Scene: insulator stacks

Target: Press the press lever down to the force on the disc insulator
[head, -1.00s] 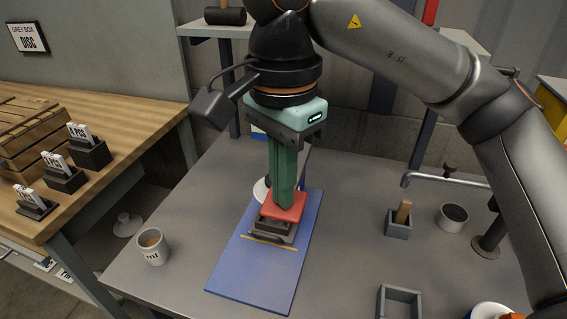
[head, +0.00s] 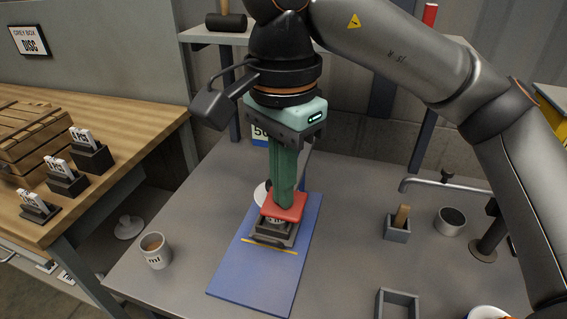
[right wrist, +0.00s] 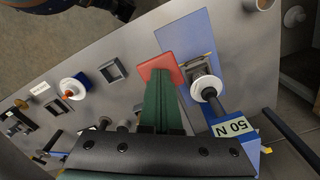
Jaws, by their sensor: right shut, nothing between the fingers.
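My right gripper (head: 284,205) points down over the blue mat, its long green fingers shut. A flat red square (head: 283,209) is at its fingertips; it also shows in the right wrist view (right wrist: 155,67). I cannot tell whether it belongs to the fingers or the press. In the head view it covers part of a dark grey square fixture (head: 270,236). Something pale, perhaps the disc insulator, shows inside. The right wrist view shows a white disc (right wrist: 207,88) with a dark rod beside a "50 N" sign (right wrist: 233,127). I cannot clearly make out the press lever. My left gripper is not in view.
The blue mat (head: 250,278) lies on the grey table. A mug (head: 155,251) stands at left; a grey box (head: 397,230), a round cup (head: 451,220) and a bent metal pipe (head: 445,184) are at right. The table between mat and box is clear.

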